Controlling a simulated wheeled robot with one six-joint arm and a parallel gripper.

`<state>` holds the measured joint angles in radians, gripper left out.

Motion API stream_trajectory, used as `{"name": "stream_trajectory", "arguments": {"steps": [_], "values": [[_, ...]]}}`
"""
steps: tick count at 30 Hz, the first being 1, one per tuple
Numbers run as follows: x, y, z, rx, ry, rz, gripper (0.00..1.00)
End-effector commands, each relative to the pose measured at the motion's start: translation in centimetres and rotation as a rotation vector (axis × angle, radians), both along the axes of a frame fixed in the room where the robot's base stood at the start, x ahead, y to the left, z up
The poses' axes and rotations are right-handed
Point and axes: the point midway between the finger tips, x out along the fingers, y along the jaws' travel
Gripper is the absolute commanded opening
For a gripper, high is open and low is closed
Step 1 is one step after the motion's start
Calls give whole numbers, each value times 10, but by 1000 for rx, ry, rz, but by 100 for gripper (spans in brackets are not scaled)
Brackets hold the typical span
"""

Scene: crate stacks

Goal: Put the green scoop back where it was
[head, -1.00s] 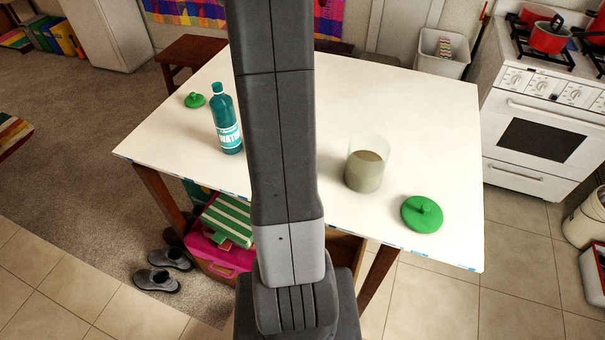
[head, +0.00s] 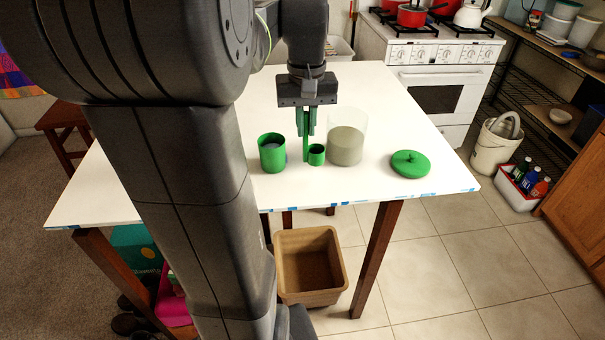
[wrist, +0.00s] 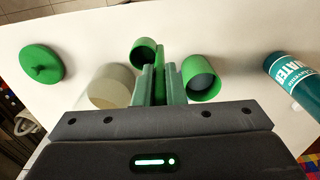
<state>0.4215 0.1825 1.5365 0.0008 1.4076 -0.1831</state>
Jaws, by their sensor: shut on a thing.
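My gripper (head: 307,124) is shut on the upright handle of the green scoop (head: 316,154). The scoop's small round cup hangs at the bottom, close to the table top; I cannot tell whether it touches. The scoop stands between a green canister (head: 272,154) on the left and a clear jar (head: 346,146) with grey-beige contents on the right. The canister is open, with something dark inside. In the wrist view, the scoop's cup (wrist: 143,50) shows beyond the fingers, with the jar (wrist: 108,88) to the left and the canister (wrist: 203,82) to the right.
A green knobbed lid (head: 410,165) lies on the white table (head: 400,115) right of the jar. A teal water bottle (wrist: 294,80) shows in the wrist view, beyond the canister. The table's front edge is close to the canister. An empty brown bin (head: 310,240) stands below.

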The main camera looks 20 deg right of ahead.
Motion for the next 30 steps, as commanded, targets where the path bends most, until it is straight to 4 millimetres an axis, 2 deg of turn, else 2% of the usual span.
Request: {"name": "stream_trajectory", "arguments": {"steps": [3, 8, 15, 28, 29, 30], "values": [[0, 1, -23, 2, 4, 1, 0], [0, 1, -38, 2, 3, 2, 0], [0, 1, -70, 3, 2, 2, 0], [1, 1, -79, 2, 1, 2, 0], [1, 1, -79, 1, 1, 2, 12], [1, 1, -78, 1, 1, 2, 20]]}}
